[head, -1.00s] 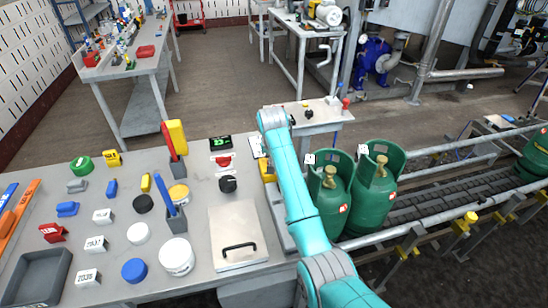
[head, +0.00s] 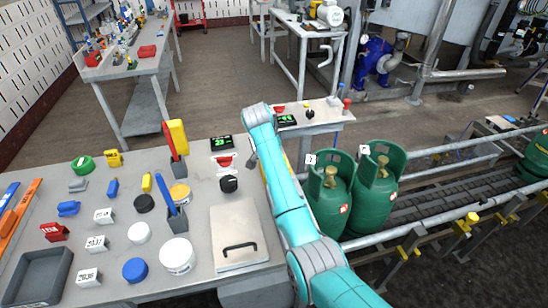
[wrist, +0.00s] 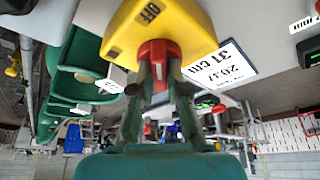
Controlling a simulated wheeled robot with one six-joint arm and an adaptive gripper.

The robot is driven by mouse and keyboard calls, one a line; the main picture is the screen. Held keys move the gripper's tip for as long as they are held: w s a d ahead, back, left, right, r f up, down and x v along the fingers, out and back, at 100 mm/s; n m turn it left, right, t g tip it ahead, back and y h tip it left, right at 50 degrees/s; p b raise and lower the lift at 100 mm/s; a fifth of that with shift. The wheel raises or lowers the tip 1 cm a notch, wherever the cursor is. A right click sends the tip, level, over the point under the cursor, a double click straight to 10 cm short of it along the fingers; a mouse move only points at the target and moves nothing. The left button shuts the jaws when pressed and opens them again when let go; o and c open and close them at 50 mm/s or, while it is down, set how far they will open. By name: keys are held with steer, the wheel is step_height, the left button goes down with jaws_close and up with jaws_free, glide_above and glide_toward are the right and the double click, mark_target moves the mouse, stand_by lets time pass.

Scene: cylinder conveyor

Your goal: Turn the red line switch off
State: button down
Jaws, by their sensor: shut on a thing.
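The red line switch (wrist: 160,50) is a red knob on a yellow box (wrist: 180,30). The box has a black OFF label in the wrist view. My gripper (wrist: 158,78) is shut on the red knob, with a finger on each side of it. The knob's exact angle is hard to tell behind the fingers. In the head view my arm covers the knob and nearly all of the box, and the fingertips are hidden.
A printed card (wrist: 222,65) lies beside the box. Two green gas cylinders (head: 329,190) stand on the conveyor (head: 430,195) right of my arm. The grey table (head: 120,245) on the left holds blocks, lids and a handled plate (head: 237,225). A black knob (head: 229,184) is close by.

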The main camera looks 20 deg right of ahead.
steer(key=c, duration=1.2)
jaws_free()
steer(key=shift+o, duration=0.2)
steer(key=v, duration=1.2)
steer(key=shift+d, duration=0.1)
